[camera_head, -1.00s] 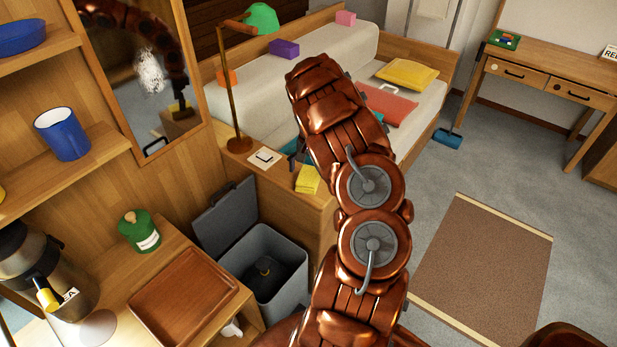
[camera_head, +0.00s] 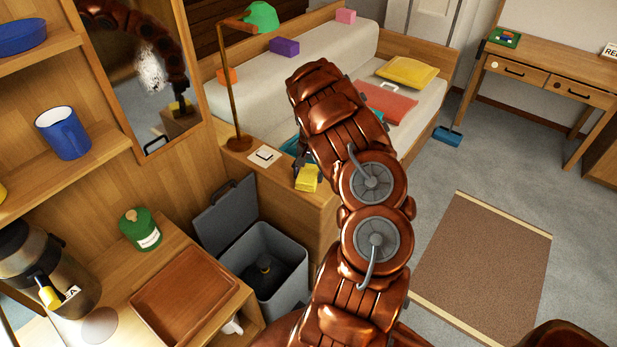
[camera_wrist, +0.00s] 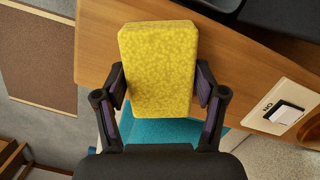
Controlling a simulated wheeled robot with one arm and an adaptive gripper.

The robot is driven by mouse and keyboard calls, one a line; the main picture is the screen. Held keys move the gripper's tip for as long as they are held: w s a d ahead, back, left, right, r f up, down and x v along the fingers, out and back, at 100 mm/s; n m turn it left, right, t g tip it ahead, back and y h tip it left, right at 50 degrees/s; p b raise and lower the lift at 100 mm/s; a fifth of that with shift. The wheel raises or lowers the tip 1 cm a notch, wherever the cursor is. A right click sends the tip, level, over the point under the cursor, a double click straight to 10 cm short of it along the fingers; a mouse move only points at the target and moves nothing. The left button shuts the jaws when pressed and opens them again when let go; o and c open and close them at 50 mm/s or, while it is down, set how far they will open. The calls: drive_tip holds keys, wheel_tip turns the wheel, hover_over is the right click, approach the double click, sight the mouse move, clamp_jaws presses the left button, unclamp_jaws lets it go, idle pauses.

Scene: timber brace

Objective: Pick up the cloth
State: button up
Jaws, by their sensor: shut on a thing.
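In the head view my gripper (camera_head: 302,163) is mostly hidden behind my arm. I cannot tell whether the cloth still touches the ledge.
A white switch plate (camera_head: 264,156) and a lamp (camera_head: 238,142) are beside the cloth on the ledge. An open grey bin (camera_head: 280,262) stands below it. A teal thing (camera_wrist: 165,132) lies under my gripper. A sofa (camera_head: 262,85) is behind.

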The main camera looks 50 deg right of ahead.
sight(308, 174)
drive_tip(key=shift+c, duration=0.7)
drive_tip(key=shift+r, duration=0.1)
drive_tip(key=shift+r+b, duration=0.6)
drive_tip(key=shift+r, duration=0.9)
drive_tip(key=shift+s+a+r, duration=0.15)
drive_tip(key=shift+s+a, duration=0.05)
drive_tip(key=shift+s, duration=0.1)
drive_tip(key=s+a+b, duration=0.1)
drive_tip(key=s+a, duration=0.3)
drive_tip(key=s, duration=0.2)
drive_tip(key=s+a+r+b, duration=0.1)
drive_tip(key=s+a+b, duration=0.1)
drive_tip(key=s, duration=0.5)
drive_tip(key=shift+a+r, duration=0.25)
drive_tip(key=shift+a, duration=0.65)
drive_tip(key=shift+s, duration=0.1)
